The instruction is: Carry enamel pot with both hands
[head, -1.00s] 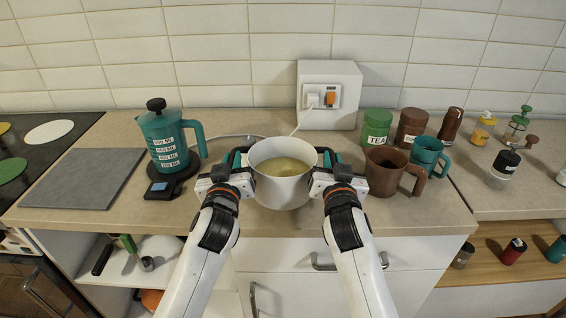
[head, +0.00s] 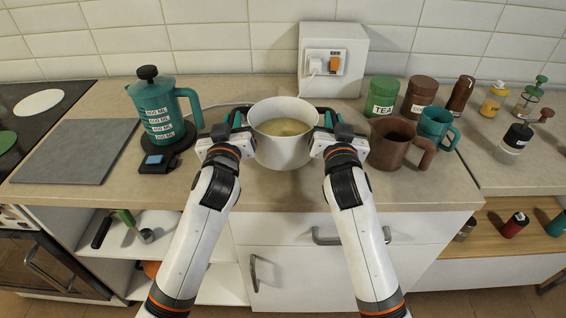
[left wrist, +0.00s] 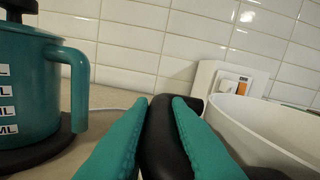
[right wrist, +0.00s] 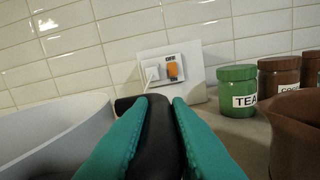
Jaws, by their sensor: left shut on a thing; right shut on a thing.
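The white enamel pot (head: 283,152) is upright at the middle of the counter, with yellowish liquid (head: 284,127) inside. My left gripper (head: 229,132) is shut on the pot's dark left handle; in the left wrist view its teal fingers close around the black handle (left wrist: 166,140), with the pot wall (left wrist: 270,125) to the right. My right gripper (head: 334,130) is shut on the right handle; the right wrist view shows teal fingers on the black handle (right wrist: 157,140) and the pot (right wrist: 60,130) to the left. The pot's underside is hidden, so its clearance above the counter is unclear.
A teal measuring kettle (head: 158,112) on a dark base stands left of my left gripper. A brown jug (head: 392,146) is close to my right gripper, with a teal mug (head: 436,124) and a green TEA tin (head: 382,95) beyond. A socket box (head: 333,40) stands behind the pot.

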